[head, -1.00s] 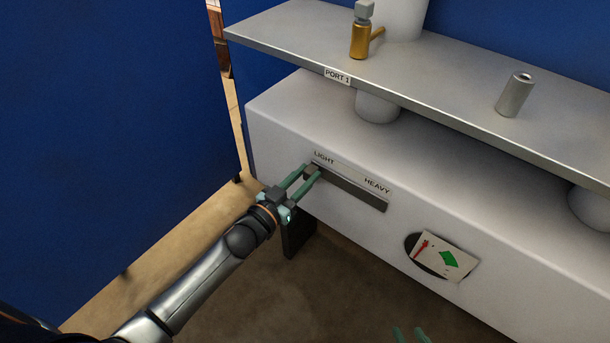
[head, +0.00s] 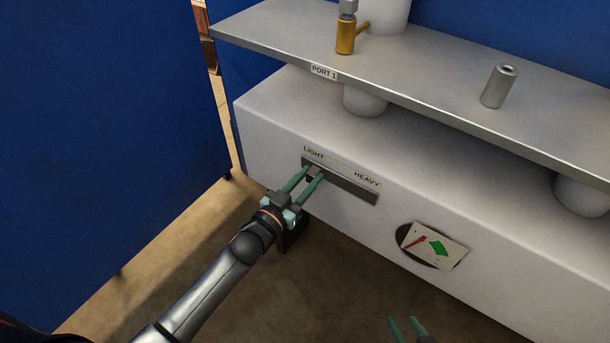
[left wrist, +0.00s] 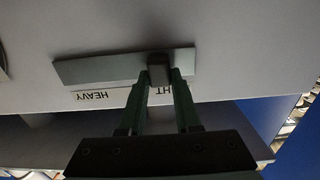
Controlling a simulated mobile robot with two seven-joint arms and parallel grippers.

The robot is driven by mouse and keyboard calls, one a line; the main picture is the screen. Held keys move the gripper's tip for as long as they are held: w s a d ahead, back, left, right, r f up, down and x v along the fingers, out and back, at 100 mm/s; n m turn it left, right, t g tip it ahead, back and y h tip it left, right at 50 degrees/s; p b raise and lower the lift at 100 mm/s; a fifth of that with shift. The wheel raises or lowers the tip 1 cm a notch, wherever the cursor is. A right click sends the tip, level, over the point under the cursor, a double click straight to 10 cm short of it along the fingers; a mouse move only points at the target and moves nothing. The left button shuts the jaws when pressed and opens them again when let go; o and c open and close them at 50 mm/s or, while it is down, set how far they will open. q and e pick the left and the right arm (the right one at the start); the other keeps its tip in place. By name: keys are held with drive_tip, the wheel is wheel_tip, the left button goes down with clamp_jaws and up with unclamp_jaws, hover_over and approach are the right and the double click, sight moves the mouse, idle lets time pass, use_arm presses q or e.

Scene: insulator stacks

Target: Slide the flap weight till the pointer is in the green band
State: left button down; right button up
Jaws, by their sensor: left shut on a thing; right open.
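The flap weight (head: 315,173) is a small dark block on a dark slotted track (head: 350,189) between the labels LIGHT and HEAVY. It sits near the LIGHT end. My left gripper (head: 313,176) is shut on the weight, one green finger on each side. The left wrist view also shows the weight (left wrist: 158,72) between the fingers, with the track (left wrist: 100,68) running left towards HEAVY. The gauge (head: 432,246) is at lower right, with a red pointer (head: 413,241) left of the green band (head: 438,248), apart from it. My right gripper (head: 408,328) is open and empty at the bottom edge.
A grey shelf (head: 420,95) marked PORT 1 overhangs the white housing (head: 270,115). A brass valve (head: 345,37) and a metal cylinder (head: 499,86) stand on it. A blue panel (head: 100,120) is at left. The front of the housing along the track is clear.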

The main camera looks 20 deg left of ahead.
use_arm(q)
drive_tip(key=c, duration=1)
unclamp_jaws()
drive_tip(key=o, duration=0.4)
drive_tip(key=shift+s+a, duration=0.15)
drive_tip(key=shift+s, duration=0.15)
drive_tip(key=p+v, duration=0.1)
drive_tip(key=v, duration=1.1)
drive_tip(key=shift+p, duration=0.3)
